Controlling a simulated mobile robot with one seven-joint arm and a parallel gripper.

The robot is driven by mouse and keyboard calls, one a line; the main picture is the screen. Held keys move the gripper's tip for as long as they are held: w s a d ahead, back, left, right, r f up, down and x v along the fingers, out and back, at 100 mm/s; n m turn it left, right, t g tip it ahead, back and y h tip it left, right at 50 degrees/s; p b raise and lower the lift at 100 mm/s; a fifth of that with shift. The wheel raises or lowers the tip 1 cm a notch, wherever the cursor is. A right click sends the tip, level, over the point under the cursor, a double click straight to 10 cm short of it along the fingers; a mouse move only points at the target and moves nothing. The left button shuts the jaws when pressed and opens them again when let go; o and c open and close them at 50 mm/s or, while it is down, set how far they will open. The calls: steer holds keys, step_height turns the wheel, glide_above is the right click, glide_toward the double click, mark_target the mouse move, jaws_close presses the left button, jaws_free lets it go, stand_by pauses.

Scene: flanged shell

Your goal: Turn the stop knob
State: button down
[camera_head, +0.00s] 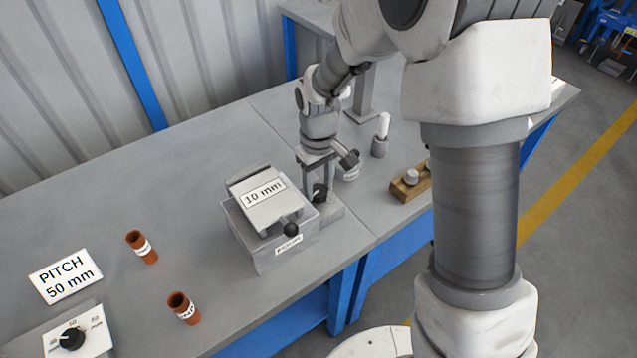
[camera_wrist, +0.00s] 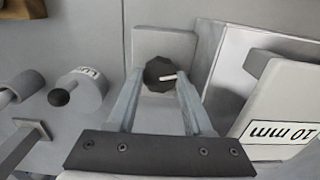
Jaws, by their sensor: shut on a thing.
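The stop knob (camera_wrist: 160,74) is a dark faceted knob with a white pointer line, on a light grey block (camera_wrist: 163,42). In the wrist view the pointer aims right and slightly up. My gripper (camera_wrist: 161,84) has one finger on each side of the knob and is shut on it. In the head view the dark knob (camera_head: 320,192) sits low at my gripper (camera_head: 317,180), just right of the grey box with the "10 mm" plate (camera_head: 262,197). My fingers partly hide the knob's sides.
A dark ball handle (camera_head: 291,229) juts from the box's front. Two brown tubes (camera_head: 142,246), a "PITCH 50 mm" sign (camera_head: 65,275) and another dial (camera_head: 72,338) lie left.

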mark_target(318, 190)
steer(key=shift+m, duration=0.9)
steer(key=shift+c, duration=1.5)
jaws_free()
step_height(318, 190, up, 18)
steer(key=p, duration=0.3)
steer(key=shift+f+p, duration=0.25)
steer(key=shift+p, duration=0.1)
